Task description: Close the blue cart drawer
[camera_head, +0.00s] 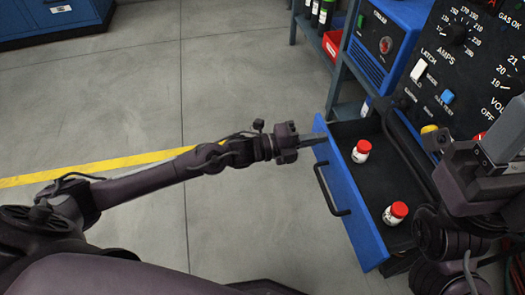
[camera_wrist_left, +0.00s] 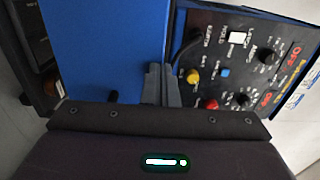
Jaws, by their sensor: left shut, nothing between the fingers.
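The blue cart drawer (camera_head: 362,215) is pulled out, with its front panel facing left and a black bar handle (camera_head: 331,190) on it. Two white bottles with red caps, one far (camera_head: 361,152) and one near (camera_head: 395,214), stand in its dark tray. My left gripper (camera_head: 314,140) is shut and empty at the far end of the drawer front. I cannot tell if its tips touch the panel. In the left wrist view the shut fingers (camera_wrist_left: 161,85) lie beside a blue panel (camera_wrist_left: 105,45). My right gripper (camera_head: 505,132) shows partly at the right edge; its jaws are unclear.
A welder panel (camera_head: 470,60) with knobs and switches stands above the drawer at the right. A blue shelf unit (camera_head: 340,70) holds a blue machine (camera_head: 385,45) and a red bin (camera_head: 333,44). A blue cabinet (camera_head: 55,22) stands far left. The floor left of the drawer is clear.

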